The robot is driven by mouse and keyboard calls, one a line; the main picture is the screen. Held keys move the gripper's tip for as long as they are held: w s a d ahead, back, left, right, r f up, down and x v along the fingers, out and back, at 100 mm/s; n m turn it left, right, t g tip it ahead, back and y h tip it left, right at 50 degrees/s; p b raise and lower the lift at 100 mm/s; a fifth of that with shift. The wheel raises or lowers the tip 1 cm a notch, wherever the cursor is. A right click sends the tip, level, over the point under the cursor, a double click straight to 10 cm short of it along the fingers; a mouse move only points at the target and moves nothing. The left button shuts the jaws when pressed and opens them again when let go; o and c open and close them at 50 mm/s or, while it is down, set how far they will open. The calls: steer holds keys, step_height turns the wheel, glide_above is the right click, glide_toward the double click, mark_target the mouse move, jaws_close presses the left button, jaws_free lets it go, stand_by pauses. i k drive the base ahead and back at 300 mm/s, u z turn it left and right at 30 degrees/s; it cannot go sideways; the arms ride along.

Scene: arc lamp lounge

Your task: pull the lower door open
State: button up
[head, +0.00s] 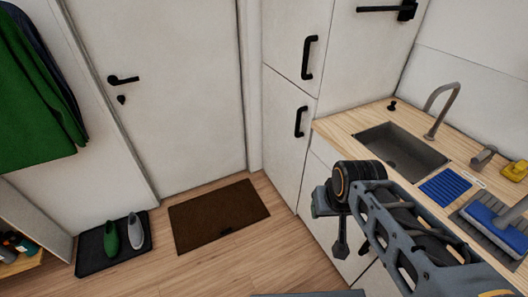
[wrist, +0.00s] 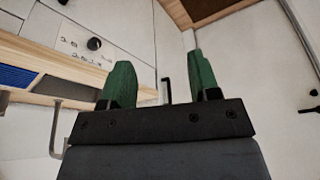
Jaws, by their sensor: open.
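The lower door (head: 283,150) is a white panel of the tall cabinet and looks shut. Its black bar handle (head: 300,121) is upright near the door's top right edge. In the wrist view, a black handle (wrist: 167,90), apparently the same one, shows beyond my fingers, in the gap between them. My gripper (wrist: 160,64) is open, with two green fingertips spread apart and nothing between them. In the head view, my arm reaches in from the lower right, its end in front of the counter, right of and below the handle. The fingertips are not clear there.
The upper door (head: 290,35) with its own black handle (head: 309,57) is above. A wooden counter (head: 345,125) with a sink (head: 402,150) and tap (head: 440,105) borders the right. Floor in front of the cabinet is free, with a brown mat (head: 218,215) left and shoes (head: 110,236) farther left.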

mark_target(288, 111)
steer(key=z, duration=0.1)
steer(key=k, duration=0.3)
steer(key=u, duration=0.7)
steer(key=i, duration=1.05)
steer(key=u, duration=0.4)
